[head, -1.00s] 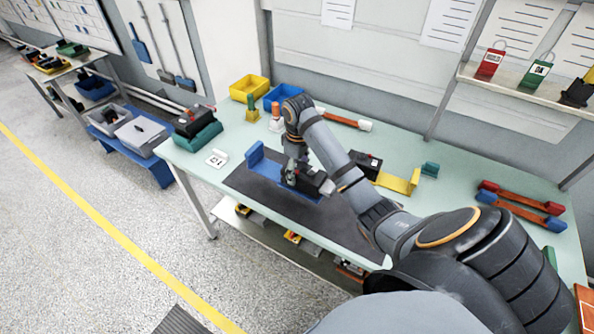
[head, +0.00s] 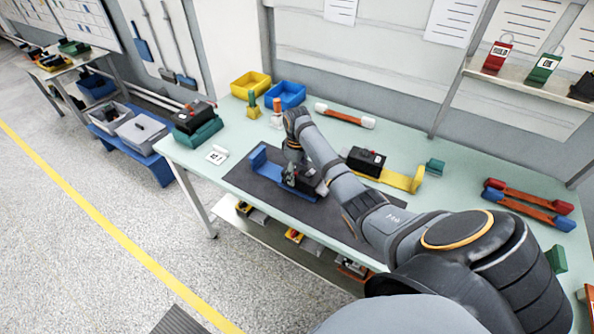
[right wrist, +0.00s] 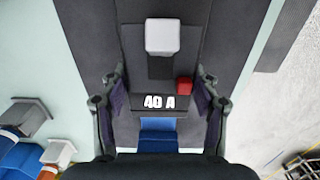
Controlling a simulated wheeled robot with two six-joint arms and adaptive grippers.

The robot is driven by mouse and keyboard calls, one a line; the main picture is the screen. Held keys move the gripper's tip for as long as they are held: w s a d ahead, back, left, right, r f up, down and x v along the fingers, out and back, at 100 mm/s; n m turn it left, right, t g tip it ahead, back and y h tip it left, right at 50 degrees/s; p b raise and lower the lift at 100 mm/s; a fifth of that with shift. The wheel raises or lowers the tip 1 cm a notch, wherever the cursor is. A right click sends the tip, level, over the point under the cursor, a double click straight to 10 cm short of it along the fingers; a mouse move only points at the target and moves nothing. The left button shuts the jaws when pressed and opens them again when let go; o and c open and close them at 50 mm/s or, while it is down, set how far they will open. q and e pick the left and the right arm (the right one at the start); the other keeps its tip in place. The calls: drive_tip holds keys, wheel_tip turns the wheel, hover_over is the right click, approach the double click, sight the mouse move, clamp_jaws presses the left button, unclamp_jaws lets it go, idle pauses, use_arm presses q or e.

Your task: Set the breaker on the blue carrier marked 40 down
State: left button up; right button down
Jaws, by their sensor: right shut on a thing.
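A black breaker (head: 308,178) is at the blue carrier (head: 262,170) on the dark mat. My right gripper (head: 293,174) is shut on the breaker from above. In the right wrist view the breaker (right wrist: 145,108) is marked 40 A, with a red button and a pale grey lever block. It lies between the two fingers of my right gripper (right wrist: 160,112). Blue of the carrier (right wrist: 158,136) shows below it. I cannot tell whether the breaker rests on the carrier or hangs just above it. My left gripper is not in view.
Another black breaker (head: 366,160) sits at a yellow carrier (head: 402,179) to the right. A white marker card (head: 217,154) stands left of the mat (head: 240,178). Yellow (head: 250,85) and blue (head: 287,94) bins are at the back. Red-and-blue handles (head: 528,203) lie at the right.

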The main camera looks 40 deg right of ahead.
drive_tip(key=shift+c, duration=1.7)
unclamp_jaws()
drive_tip(key=shift+a, duration=0.1)
wheel_tip(320, 180, up, 6)
drive_tip(key=shift+r+b, duration=0.15)
drive_tip(key=shift+b, duration=0.65)
wheel_tip(320, 180, up, 6)
drive_tip(key=p, duration=0.3)
